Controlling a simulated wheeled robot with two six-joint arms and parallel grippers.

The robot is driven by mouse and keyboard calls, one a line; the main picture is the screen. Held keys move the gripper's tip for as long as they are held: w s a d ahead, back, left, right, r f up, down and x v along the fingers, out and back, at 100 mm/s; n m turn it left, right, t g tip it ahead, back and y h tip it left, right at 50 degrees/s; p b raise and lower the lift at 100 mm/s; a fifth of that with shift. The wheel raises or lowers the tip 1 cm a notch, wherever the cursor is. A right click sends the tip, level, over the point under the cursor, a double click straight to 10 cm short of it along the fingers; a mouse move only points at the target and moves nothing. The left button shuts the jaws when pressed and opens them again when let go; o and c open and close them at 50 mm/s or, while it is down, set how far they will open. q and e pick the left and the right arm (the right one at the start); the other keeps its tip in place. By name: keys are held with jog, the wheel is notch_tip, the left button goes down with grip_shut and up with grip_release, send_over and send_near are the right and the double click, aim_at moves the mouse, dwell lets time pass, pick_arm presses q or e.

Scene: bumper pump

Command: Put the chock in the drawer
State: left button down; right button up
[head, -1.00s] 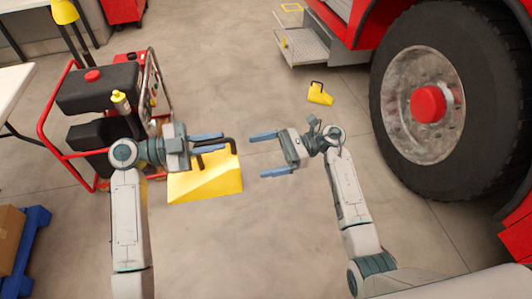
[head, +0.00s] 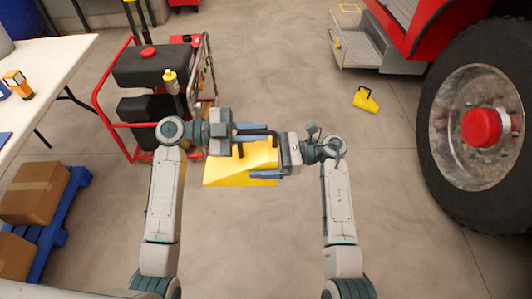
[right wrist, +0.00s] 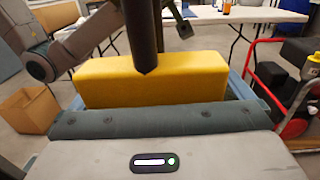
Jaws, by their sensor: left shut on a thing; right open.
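A large yellow wedge-shaped chock (head: 222,174) with a dark bent handle hangs in front of me in the head view. My left gripper (head: 258,132) is shut on the chock at its dark handle. My right gripper (head: 257,154) is open at the chock's right end. In the right wrist view the chock (right wrist: 185,78) fills the space ahead of the open jaws, with the dark handle in front of it. A grey open drawer-like tray (head: 362,52) juts from under the red truck at the upper right.
A smaller yellow chock (head: 366,102) lies on the floor near the truck wheel (head: 440,125). A red-framed generator (head: 150,68) stands just beyond my left arm. A white table (head: 45,75) and boxes on a blue pallet (head: 62,215) are at left.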

pick_arm(q)
jog(key=shift+r, duration=0.15)
pick_arm(e)
jog(key=c, duration=1.6)
pick_arm(q)
jog(key=c, duration=1.7)
grip_release()
pick_arm(e)
jog(key=shift+r, duration=0.2)
jog(key=shift+c, duration=0.9)
pick_arm(q)
jog(key=o, duration=0.4)
jog(key=shift+c, duration=0.2)
pick_arm(e)
jog(key=shift+c, duration=0.3)
